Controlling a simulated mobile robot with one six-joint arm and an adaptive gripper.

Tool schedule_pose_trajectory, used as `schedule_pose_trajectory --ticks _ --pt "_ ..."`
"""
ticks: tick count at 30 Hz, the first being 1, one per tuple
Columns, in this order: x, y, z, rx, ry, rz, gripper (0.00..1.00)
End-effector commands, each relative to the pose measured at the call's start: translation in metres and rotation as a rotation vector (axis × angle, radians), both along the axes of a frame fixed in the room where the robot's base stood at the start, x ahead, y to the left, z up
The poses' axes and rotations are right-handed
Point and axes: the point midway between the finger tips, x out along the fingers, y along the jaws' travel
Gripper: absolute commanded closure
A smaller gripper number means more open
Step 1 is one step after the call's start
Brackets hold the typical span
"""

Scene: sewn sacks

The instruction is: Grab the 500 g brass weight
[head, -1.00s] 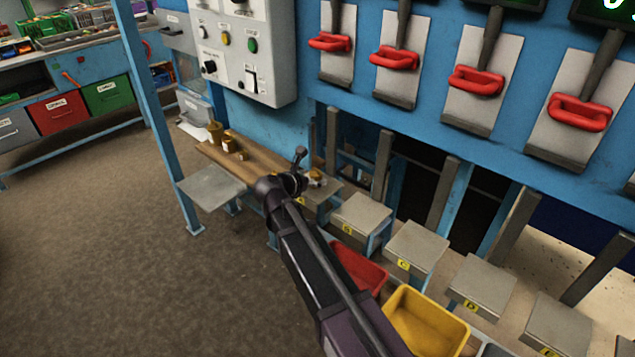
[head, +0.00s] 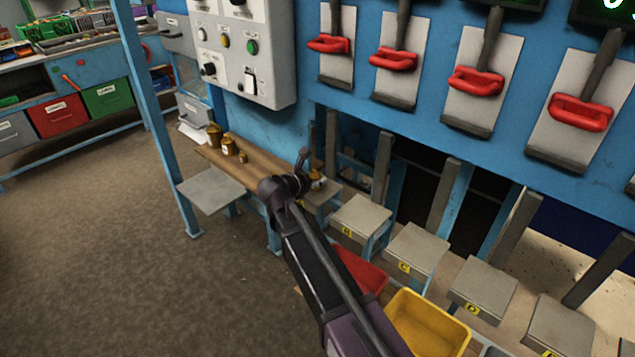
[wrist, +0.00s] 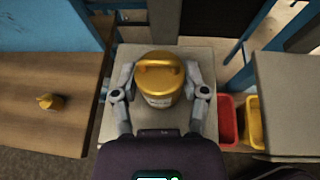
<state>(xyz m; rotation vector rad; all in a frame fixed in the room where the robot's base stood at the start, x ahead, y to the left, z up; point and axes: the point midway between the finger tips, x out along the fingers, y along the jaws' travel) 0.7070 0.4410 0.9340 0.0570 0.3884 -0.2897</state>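A brass weight (wrist: 158,82) with a looped handle and a pale label stands upright on a grey plate (wrist: 165,52) in the wrist view. The label is too blurred to read, so I cannot confirm 500 g. My gripper (wrist: 160,72) is over it, with one finger on each side of the weight. The fingers are spread and look very close to its sides; contact is not clear. In the head view the weight (head: 317,182) shows partly beside my gripper (head: 303,168), on the plate at the end of the wooden bench.
Several other brass weights (head: 228,146) stand on the wooden bench (head: 262,176) to the left; a small one (wrist: 52,102) shows in the wrist view. More grey plates (head: 415,247) run to the right. Red (head: 360,268) and yellow (head: 428,322) bins lie below.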

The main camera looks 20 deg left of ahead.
Motion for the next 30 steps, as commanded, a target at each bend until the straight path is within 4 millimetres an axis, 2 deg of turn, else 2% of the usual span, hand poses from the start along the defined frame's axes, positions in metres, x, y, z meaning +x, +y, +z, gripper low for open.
schedule_pose_trajectory --ticks 1,3,17,30 --pt "0.000 0.000 0.000 0.001 0.002 0.000 0.80" --pt "0.000 0.000 0.000 0.001 0.002 -0.001 1.00" --pt "0.000 0.000 0.003 0.000 0.001 0.000 1.00" --pt "0.000 0.000 0.030 0.000 0.000 0.000 1.00"
